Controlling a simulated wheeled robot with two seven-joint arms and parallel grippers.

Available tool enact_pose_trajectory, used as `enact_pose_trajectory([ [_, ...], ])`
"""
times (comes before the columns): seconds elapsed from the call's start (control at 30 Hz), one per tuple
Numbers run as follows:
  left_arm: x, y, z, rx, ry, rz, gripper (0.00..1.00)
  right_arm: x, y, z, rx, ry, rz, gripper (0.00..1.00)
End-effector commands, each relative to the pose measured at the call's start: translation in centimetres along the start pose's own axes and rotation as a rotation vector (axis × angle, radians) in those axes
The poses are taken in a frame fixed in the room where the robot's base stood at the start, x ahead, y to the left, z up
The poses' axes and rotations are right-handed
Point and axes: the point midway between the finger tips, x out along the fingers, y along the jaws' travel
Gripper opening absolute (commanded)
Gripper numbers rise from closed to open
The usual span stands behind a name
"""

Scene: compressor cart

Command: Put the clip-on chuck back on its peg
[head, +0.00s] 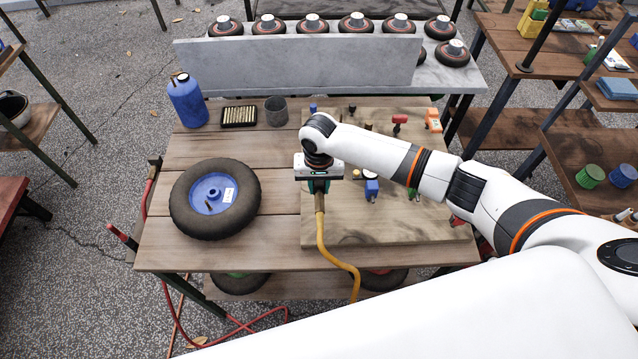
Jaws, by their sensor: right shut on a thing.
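My right gripper (319,186) is over the left part of the wooden board (350,225), pointing down. It is shut on the clip-on chuck (320,203), of which only a small brownish end shows below the fingers. A yellow hose (325,248) runs from the chuck down over the board's front edge. The gripper and forearm hide most of the chuck and part of the board. I cannot tell which fitting on the board is the chuck's peg, or whether the chuck touches the board. My left gripper is not in view.
A wheel with a blue hub (212,193) lies left of the board. A blue jug (187,101), a black tray (239,116) and a grey cup (275,111) stand behind it. The board carries a blue block (372,188), a red piece (399,121) and an orange piece (433,120).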

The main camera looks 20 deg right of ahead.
Motion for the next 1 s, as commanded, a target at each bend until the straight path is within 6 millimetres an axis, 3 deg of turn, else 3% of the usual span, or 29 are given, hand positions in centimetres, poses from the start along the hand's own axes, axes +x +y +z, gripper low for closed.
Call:
enact_pose_trajectory([
  [1.0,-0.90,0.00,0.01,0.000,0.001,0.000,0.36,-0.04,-0.02,0.01,0.000,0.000,0.000,0.04],
])
